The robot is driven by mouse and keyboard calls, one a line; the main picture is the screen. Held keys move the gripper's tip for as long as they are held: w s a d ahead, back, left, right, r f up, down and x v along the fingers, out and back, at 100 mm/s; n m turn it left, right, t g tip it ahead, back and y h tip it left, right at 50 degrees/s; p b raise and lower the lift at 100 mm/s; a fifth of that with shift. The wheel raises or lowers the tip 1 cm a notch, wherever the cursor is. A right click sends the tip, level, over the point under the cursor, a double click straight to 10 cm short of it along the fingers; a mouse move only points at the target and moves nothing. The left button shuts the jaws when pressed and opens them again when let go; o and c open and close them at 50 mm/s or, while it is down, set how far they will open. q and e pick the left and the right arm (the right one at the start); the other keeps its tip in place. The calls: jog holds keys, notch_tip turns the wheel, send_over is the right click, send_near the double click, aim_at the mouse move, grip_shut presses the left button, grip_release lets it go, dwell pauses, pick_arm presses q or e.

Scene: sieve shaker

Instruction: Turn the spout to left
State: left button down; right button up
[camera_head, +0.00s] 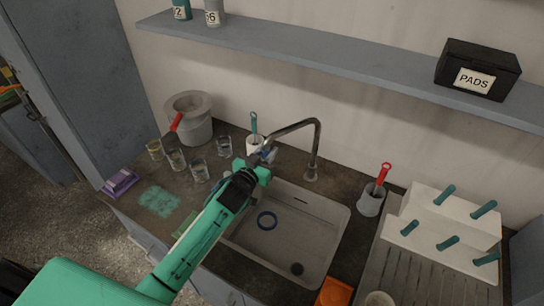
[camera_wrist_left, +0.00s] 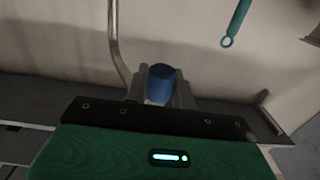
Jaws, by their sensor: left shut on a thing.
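The metal spout (camera_head: 318,140) rises from its base behind the sink (camera_head: 322,205) and bends over to the left. Its outlet end is at the sink's left rear corner. My left gripper (camera_head: 263,158) is shut at that end. In the left wrist view the fingers (camera_wrist_left: 160,92) close around a blue end piece (camera_wrist_left: 161,80), which looks like the spout's tip. The grey pipe (camera_wrist_left: 117,45) rises just left of the fingers there. My arm hides part of the sink's left side. My right gripper is not in view.
Several glasses (camera_head: 200,173) and a white holder with a teal-handled brush (camera_head: 254,122) stand close to the left gripper. A grey pot (camera_head: 190,115) is behind the glasses. A cup with a red-handled brush (camera_head: 370,200) stands right of the sink.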

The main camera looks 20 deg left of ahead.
pick_arm(q)
jog(key=shift+w+a, duration=0.2)
jog(key=shift+a, duration=0.1)
jog(key=shift+r, duration=0.1)
jog(key=c, duration=1.2)
grip_release()
jog(key=shift+o, duration=0.2)
jog(key=shift+w, duration=0.1)
jog(key=shift+s+f, duration=0.2)
jog(key=shift+s, duration=0.25)
jog(key=s+a+b, duration=0.2)
jog(key=s+b, duration=0.2)
jog(key=s, duration=0.8)
jog(key=shift+s+a, duration=0.2)
jog(key=shift+s, duration=0.15)
